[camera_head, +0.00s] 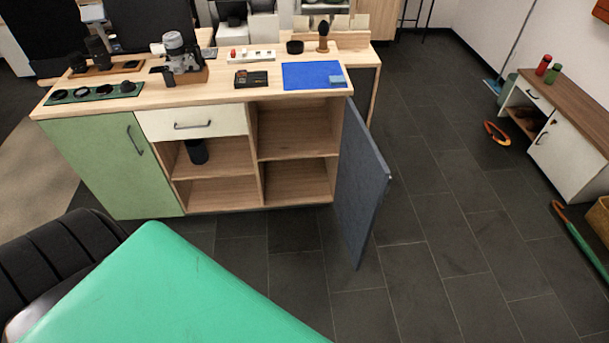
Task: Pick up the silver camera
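A silver and black device (182,52), which looks like the silver camera, stands on a small wooden base on top of the wooden cabinet (215,92). It is towards the left back of the cabinet top. Its fine details are too small to make out. Neither of my grippers shows in the head view, and nothing is seen touching the device.
Near the device are a green tray with round dark items (98,92), a dark box (251,79) and a blue mat (313,76). An open blue-grey door (361,185) juts forward. A large green surface (160,290) fills the near left.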

